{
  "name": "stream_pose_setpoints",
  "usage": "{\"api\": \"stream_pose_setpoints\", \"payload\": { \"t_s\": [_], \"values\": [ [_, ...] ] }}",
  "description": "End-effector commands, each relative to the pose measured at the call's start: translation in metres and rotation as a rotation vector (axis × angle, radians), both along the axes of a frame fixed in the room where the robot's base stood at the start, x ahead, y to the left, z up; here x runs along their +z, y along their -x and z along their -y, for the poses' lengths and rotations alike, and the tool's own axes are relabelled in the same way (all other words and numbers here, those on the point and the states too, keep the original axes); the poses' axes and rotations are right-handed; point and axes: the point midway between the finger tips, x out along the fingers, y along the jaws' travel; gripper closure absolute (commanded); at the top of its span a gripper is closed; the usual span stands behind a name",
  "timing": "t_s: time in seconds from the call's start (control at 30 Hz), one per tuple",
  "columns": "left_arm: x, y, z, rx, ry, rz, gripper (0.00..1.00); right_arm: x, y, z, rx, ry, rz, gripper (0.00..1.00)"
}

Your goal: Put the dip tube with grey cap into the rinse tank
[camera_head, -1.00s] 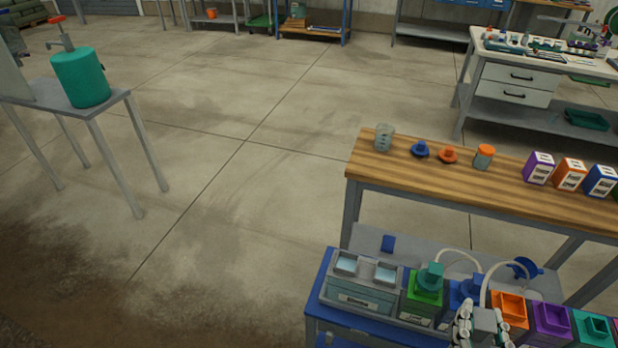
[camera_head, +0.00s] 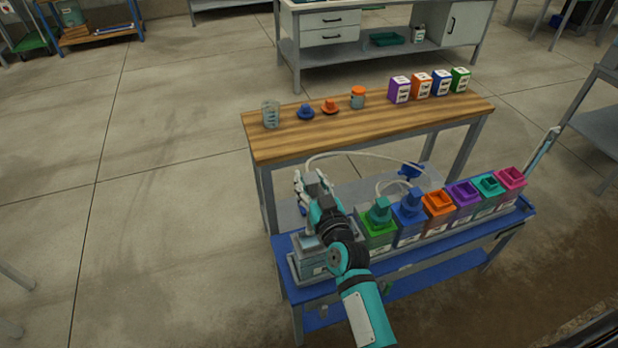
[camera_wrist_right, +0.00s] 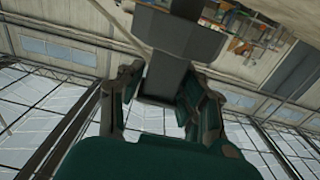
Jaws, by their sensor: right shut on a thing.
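My right gripper (camera_head: 312,188) is shut on the grey cap, a dark grey block that shows between the fingers in the right wrist view (camera_wrist_right: 182,42). In the head view the cap is largely covered by the fingers, and I cannot see the tube below it. The gripper is raised near the left end of the blue bench, above and behind the grey tank there. This grey tank (camera_head: 312,264), seemingly the rinse tank, is partly covered by my right arm; its label is not legible. My left gripper is not in view.
A green tank (camera_head: 378,236) and a blue tank (camera_head: 408,232) carry caps. Open orange (camera_head: 438,203), purple, teal and pink tanks continue right. A pale hose (camera_head: 365,156) arcs from near my gripper towards a blue funnel-like part (camera_head: 410,171). A wooden table (camera_head: 375,123) stands behind.

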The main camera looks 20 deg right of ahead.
Motion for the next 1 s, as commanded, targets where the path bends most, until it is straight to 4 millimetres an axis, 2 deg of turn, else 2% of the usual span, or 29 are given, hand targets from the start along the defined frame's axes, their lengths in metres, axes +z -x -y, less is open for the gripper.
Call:
{"api": "stream_pose_setpoints", "payload": {
  "t_s": [0.17, 0.5, 1.0],
  "values": [
    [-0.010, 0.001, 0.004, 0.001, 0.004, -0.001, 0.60, -0.010, -0.004, 0.000, 0.000, -0.002, -0.001, 1.00],
    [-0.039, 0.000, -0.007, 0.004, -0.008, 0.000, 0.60, -0.042, -0.003, 0.000, 0.001, -0.001, -0.001, 1.00],
    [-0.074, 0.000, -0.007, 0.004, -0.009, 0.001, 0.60, -0.091, -0.003, 0.000, 0.001, -0.001, 0.000, 1.00]
  ]
}}
